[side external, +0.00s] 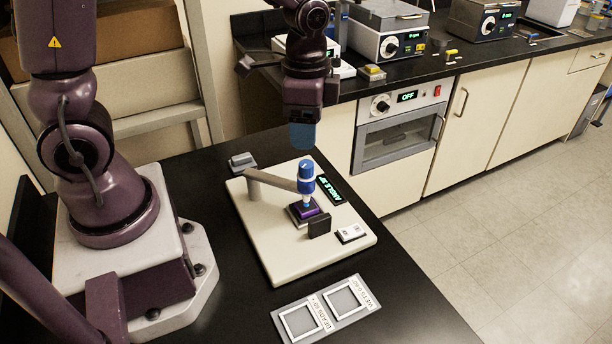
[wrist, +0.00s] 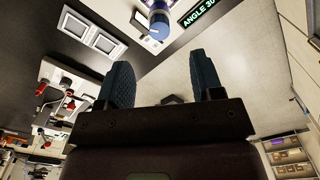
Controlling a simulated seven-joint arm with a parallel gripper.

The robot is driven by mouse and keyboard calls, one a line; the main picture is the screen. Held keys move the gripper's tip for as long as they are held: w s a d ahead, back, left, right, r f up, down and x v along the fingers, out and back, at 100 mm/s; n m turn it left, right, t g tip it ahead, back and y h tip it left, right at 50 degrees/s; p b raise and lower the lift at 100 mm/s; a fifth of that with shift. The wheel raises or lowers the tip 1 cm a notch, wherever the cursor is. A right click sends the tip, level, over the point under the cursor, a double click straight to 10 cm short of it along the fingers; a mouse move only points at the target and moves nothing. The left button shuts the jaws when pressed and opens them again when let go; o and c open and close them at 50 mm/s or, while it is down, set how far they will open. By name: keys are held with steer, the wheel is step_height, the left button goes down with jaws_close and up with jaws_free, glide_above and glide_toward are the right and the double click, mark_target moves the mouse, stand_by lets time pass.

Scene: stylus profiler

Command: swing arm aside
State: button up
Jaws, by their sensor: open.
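The swing arm (side external: 270,180) is a grey bar on the cream instrument base (side external: 275,253) in the side external view. In the wrist view the head (wrist: 158,24) shows at the top, beyond the fingers. My gripper (side external: 302,136) is above and behind the head, apart from it. Its two fingers (wrist: 160,82) are spread with nothing between them.
A display (side external: 331,190) reading an angle, a small black block (side external: 319,222) and a white switch plate (side external: 351,233) sit on the base. A grey two-frame tray (side external: 321,310) lies in front. A black counter (side external: 425,50) with devices runs behind. Black table is clear at right front.

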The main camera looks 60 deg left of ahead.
mark_target(307, 177)
step_height(307, 177, down, 12)
steer(key=shift+r, duration=0.2)
jaws_close()
stand_by(0.4)
